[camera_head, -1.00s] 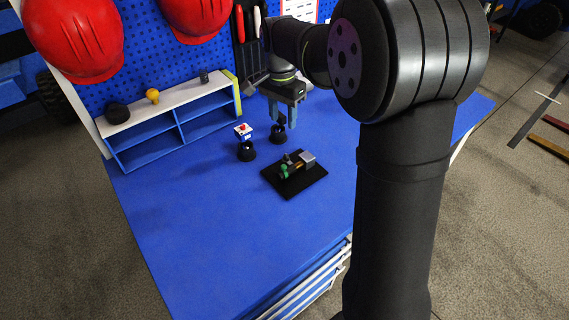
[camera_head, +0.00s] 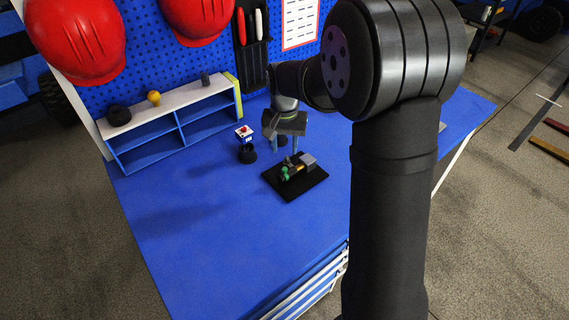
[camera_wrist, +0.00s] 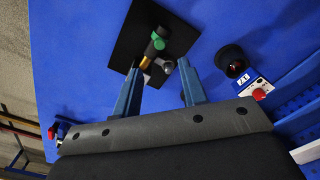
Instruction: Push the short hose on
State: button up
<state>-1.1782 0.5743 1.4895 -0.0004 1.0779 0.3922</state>
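A small fixture with green, brass and grey parts (camera_head: 290,171) sits on a black plate (camera_head: 312,186) on the blue bench. In the wrist view its green part (camera_wrist: 158,44) and brass part (camera_wrist: 147,62) show beyond my fingertips. I cannot tell for sure which piece is the short hose. My gripper (camera_head: 284,150) is above the bench, just behind the plate. In the wrist view my gripper (camera_wrist: 159,80) has its fingers wide apart, with nothing held between them.
A black stand (camera_head: 247,156) with a red-button box (camera_head: 243,132) is left of my gripper. A low shelf (camera_head: 165,124) with several knobs on top stands along the pegboard. The bench's front left is clear.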

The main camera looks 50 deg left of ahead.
aim_at(284, 168)
notch_tip(284, 168, down, 8)
jog(key=shift+r, duration=0.1)
jog(key=shift+c, duration=0.5)
grip_shut()
